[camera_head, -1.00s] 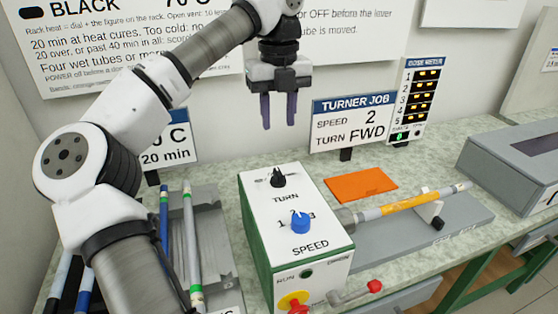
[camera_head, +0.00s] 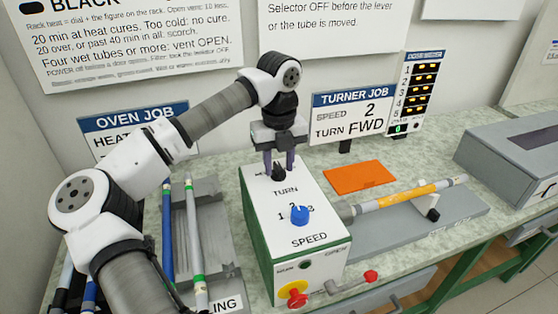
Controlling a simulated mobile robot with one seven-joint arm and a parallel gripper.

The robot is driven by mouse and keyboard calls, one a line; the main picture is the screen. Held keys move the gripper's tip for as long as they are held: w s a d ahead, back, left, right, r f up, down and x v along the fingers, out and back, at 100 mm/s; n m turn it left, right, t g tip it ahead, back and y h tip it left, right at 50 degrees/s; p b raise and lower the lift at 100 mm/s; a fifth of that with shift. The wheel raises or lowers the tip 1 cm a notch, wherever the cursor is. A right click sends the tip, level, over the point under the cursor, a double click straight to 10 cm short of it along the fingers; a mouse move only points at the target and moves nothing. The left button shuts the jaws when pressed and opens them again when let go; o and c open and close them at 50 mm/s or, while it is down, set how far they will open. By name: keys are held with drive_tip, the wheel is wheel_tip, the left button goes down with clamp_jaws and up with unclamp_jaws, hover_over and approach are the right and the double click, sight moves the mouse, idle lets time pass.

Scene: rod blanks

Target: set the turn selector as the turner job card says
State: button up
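The turner box (camera_head: 318,205) is white on top with green sides. Its black turn selector (camera_head: 278,172) is at the back of the top, above the word TURN. My gripper (camera_head: 279,170) points down at the selector, with one finger on each side of it. The fingers look apart; whether they touch the knob I cannot tell. The selector's position marks are mostly hidden by the gripper. The blue speed knob (camera_head: 300,215) sits in front, among the numbers.
A rod with a yellow-orange section (camera_head: 405,195) lies in the turner at right. An orange mat (camera_head: 360,177) is behind it. A red and yellow stop button (camera_head: 293,294) and red-tipped lever (camera_head: 370,276) are on the front. Several rods lie on a rack (camera_head: 208,215) at left.

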clamp_jaws()
